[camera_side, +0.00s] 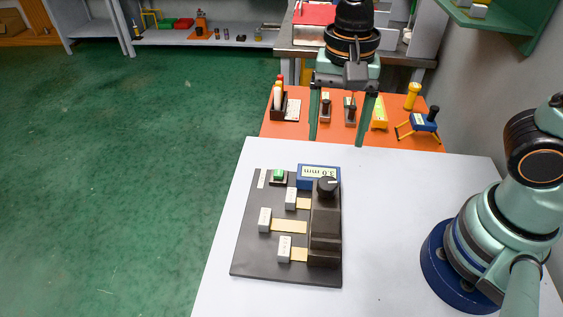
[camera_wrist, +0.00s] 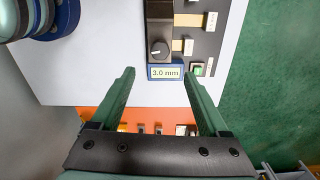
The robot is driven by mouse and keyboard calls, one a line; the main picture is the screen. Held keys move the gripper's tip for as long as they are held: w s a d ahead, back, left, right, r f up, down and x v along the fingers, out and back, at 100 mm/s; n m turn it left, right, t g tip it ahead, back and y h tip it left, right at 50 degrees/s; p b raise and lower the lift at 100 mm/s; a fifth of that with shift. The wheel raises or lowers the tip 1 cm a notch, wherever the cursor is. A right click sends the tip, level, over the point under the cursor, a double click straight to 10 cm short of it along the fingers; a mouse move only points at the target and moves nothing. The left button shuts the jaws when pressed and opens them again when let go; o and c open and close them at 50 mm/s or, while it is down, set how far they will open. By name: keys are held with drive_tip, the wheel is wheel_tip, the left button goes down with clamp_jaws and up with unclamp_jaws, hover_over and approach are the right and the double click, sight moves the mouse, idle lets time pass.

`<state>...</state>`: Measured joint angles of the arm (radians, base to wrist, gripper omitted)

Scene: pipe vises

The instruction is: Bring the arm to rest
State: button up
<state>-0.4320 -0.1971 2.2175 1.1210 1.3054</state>
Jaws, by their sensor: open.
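My gripper (camera_side: 340,118) is open and empty, its two green fingers pointing down above the far edge of the white table. In the wrist view the fingers of my gripper (camera_wrist: 160,90) are spread wide with nothing between them. The vise fixture (camera_side: 288,228) lies on the white table, nearer the side camera than my gripper and apart from it. It has a black base plate, a dark block with a knob (camera_side: 327,187), several grey jaws on tan bars, a green button (camera_side: 279,176) and a blue display (camera_wrist: 166,72) reading 3.0 mm.
An orange surface (camera_side: 285,128) beyond the white table (camera_side: 390,230) holds small tools, a yellow-handled item (camera_side: 411,96) and a blue stand (camera_side: 424,122). Shelves (camera_side: 220,38) stand at the back. The white table is clear between the fixture and my base.

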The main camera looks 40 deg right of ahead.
drive_tip(key=d+r+n+t, duration=0.2)
drive_tip(key=d+n, duration=0.3)
drive_tip(key=d, duration=0.1)
drive_tip(key=w+d+r+n+t, duration=0.1)
drive_tip(key=d+r+n+t, duration=0.2)
drive_tip(key=d+n, duration=0.2)
drive_tip(key=shift+w+d+r+t, duration=0.15)
drive_tip(key=shift+w+d+t, duration=0.15)
drive_tip(key=shift+d, duration=0.45)
